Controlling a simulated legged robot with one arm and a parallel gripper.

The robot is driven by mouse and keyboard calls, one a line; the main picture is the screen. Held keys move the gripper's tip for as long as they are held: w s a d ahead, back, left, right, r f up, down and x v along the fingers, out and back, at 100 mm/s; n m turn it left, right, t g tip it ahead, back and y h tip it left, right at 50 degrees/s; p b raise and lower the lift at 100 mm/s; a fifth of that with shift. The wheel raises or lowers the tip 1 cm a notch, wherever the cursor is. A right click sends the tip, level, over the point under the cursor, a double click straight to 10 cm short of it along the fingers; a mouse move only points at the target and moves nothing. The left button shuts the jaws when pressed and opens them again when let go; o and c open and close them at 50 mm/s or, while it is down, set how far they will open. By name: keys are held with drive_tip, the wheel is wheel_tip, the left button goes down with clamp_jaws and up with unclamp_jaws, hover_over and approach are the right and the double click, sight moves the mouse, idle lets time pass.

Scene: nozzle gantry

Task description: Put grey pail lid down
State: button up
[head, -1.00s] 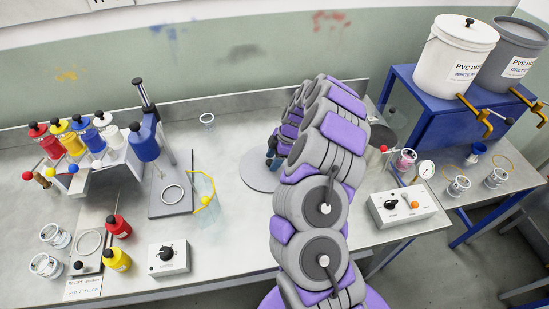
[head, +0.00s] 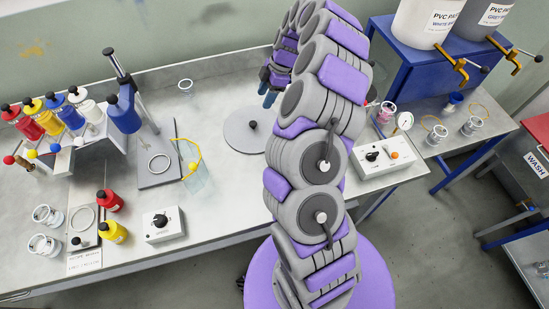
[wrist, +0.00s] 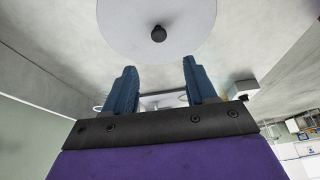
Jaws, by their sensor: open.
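The grey pail lid (head: 238,137), a flat round disc with a black knob (head: 252,125), lies flat on the metal bench, left of my arm. In the wrist view the lid (wrist: 185,38) shows whole enough to see its knob (wrist: 158,34), with nothing gripping it. My gripper (head: 268,92) is open and empty, apart from the lid and behind it in the head view. Its two blue fingers (wrist: 160,72) stand apart in the wrist view. The grey pail (head: 484,20) stands on the blue stand at the back right, its top out of view.
The white pail (head: 425,22) stands beside the grey one on the blue stand (head: 400,65). A control box (head: 385,158) with a gauge sits right of my arm. Bottles, jars and a dispensing stand (head: 155,165) fill the bench's left. Bench around the lid is mostly clear.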

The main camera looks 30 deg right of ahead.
drive_tip(key=s+a+r+m+g, duration=0.1)
drive_tip(key=s+a+r+m, duration=0.1)
drive_tip(key=s+a+r, duration=0.65)
drive_tip(key=s+a+r+m+g, duration=0.1)
drive_tip(key=s+a+r, duration=0.2)
drive_tip(key=a+r, duration=0.55)
drive_tip(key=s+a+f+m+h, duration=0.1)
drive_tip(key=s+m, duration=0.4)
drive_tip(key=s, duration=0.8)
drive_tip(key=s+a+f+m+g+h, duration=0.1)
drive_tip(key=s+m, duration=0.5)
drive_tip(key=s, duration=0.8)
drive_tip(key=shift+a+m+h, duration=0.3)
drive_tip(key=shift+a+h, duration=0.5)
drive_tip(key=shift+h, duration=0.4)
drive_tip(key=shift+c, duration=0.2)
drive_tip(key=shift+c, duration=0.8)
drive_tip(key=shift+d, duration=0.15)
drive_tip(key=shift+c, duration=0.3)
